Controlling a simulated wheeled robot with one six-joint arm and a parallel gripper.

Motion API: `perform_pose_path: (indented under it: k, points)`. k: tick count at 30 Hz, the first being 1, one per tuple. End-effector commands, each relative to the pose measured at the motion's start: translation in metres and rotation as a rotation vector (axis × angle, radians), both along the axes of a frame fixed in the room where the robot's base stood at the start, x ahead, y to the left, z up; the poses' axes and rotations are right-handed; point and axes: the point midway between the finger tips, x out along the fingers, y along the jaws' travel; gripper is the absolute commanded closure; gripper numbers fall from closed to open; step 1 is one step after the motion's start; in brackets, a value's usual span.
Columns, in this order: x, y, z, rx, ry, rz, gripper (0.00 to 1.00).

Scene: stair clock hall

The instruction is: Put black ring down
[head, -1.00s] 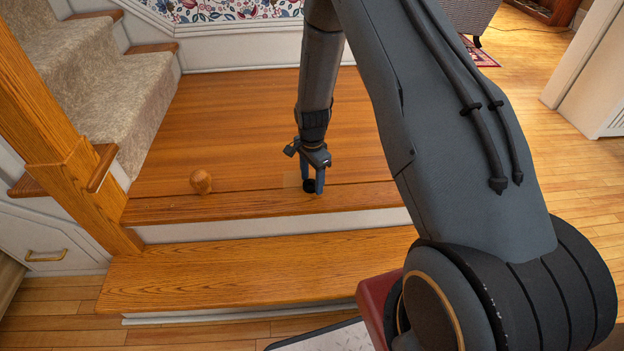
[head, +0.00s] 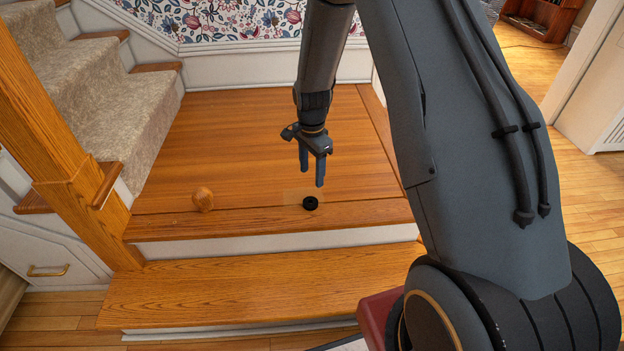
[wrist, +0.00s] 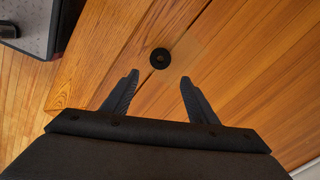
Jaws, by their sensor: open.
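The black ring (head: 310,203) lies flat on the wooden landing near its front edge, at the edge of a faint pale square patch (head: 292,198). It also shows in the wrist view (wrist: 160,58), ahead of the fingertips, with its small centre hole visible. My gripper (head: 312,178) is open and empty above the ring, pointing down and clear of it. In the wrist view its two fingers (wrist: 158,78) are spread apart with bare wood between them.
A round wooden knob (head: 203,199) sits on the landing left of the ring. A lower wooden step (head: 250,285) runs in front. Carpeted stairs (head: 100,100) and a newel post (head: 60,150) stand at the left. The landing behind the ring is clear.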

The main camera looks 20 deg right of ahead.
Motion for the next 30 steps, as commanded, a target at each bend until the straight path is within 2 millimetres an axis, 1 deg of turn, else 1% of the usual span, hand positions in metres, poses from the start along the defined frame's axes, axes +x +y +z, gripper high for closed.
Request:
perform_pose_path:
  k: [2, 5, 8, 9, 11, 12, 14, 15, 17, 18, 20, 21, 23, 24, 26, 27, 30]
  points:
    - [-0.001, 0.001, 0.006, 0.000, -0.001, 0.007, 0.47]
    - [-0.005, 0.007, 0.023, 0.001, -0.004, 0.052, 0.47]
    - [-0.018, 0.021, 0.055, 0.004, -0.008, 0.155, 0.47]
    - [-0.025, 0.028, 0.071, 0.005, -0.010, 0.209, 0.47]
    - [-0.039, 0.038, 0.096, 0.007, -0.012, 0.300, 0.47]
    - [-0.050, 0.045, 0.111, 0.009, -0.012, 0.362, 0.47]
    - [-0.067, 0.055, 0.134, 0.011, -0.014, 0.456, 0.47]
    - [-0.079, 0.060, 0.148, 0.012, -0.015, 0.518, 0.47]
    - [-0.099, 0.069, 0.168, 0.015, -0.017, 0.611, 0.47]
    - [-0.112, 0.073, 0.180, 0.016, -0.018, 0.672, 0.47]
    - [-0.133, 0.080, 0.197, 0.020, -0.020, 0.766, 0.47]
    - [-0.147, 0.084, 0.207, 0.022, -0.022, 0.826, 0.47]
    - [-0.169, 0.090, 0.221, 0.025, -0.024, 0.920, 0.47]
    - [-0.184, 0.093, 0.230, 0.027, -0.027, 0.981, 0.47]
    - [-0.208, 0.096, 0.241, 0.030, -0.030, 1.075, 0.47]
    - [-0.223, 0.098, 0.247, 0.032, -0.031, 1.136, 0.47]
    - [-0.258, 0.101, 0.259, 0.036, -0.036, 1.275, 0.47]
